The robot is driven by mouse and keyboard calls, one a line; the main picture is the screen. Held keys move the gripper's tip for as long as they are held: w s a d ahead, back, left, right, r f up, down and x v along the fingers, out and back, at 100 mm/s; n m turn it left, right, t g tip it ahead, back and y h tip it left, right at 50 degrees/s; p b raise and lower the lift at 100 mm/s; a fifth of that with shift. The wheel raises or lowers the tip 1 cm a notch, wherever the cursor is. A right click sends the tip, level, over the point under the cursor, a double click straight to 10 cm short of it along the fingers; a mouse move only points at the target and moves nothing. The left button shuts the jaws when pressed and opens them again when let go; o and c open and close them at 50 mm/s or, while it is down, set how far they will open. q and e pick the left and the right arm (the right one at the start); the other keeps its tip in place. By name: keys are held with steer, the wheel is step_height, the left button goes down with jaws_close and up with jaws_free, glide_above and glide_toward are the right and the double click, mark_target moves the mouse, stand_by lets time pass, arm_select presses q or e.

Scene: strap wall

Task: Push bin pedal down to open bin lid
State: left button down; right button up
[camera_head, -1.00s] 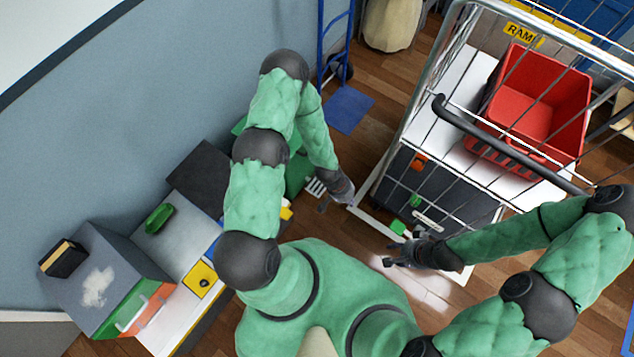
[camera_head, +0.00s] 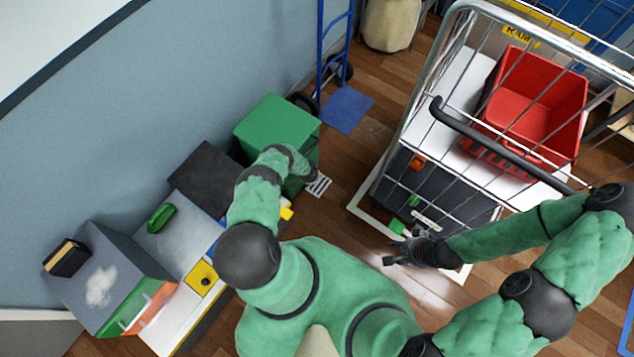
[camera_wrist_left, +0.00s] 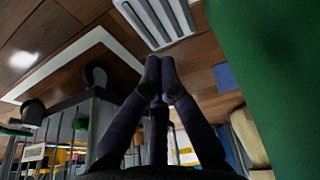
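The green bin (camera_head: 275,122) stands against the wall with its flat lid down. Its pedal (camera_head: 318,185), a pale plate with dark stripes, is on the floor at the bin's front. In the left wrist view the pedal (camera_wrist_left: 155,18) lies just beyond my left fingertips, and the bin's green side (camera_wrist_left: 285,70) fills the right. My left gripper (camera_wrist_left: 160,70) has its fingertips together with nothing between them; I cannot tell whether they touch the pedal. In the head view my left forearm partly covers the bin's front. My right gripper (camera_head: 387,255) is open and empty near the cage trolley.
A wire cage trolley (camera_head: 440,110) with a red crate (camera_head: 535,105) stands on the right. A blue hand truck (camera_head: 345,108) is behind the bin. A dark box (camera_head: 205,175) and a pale worktop (camera_head: 180,235) line the wall. Wooden floor is clear right of the pedal.

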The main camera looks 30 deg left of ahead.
mark_target(318, 183)
arm_select(q)
steer(key=shift+a+f, duration=0.1)
steer(key=shift+a, duration=0.15)
steer(key=b+x, duration=1)
steer(key=b, duration=0.1)
steer(key=shift+b, duration=0.3)
stand_by(0.6)
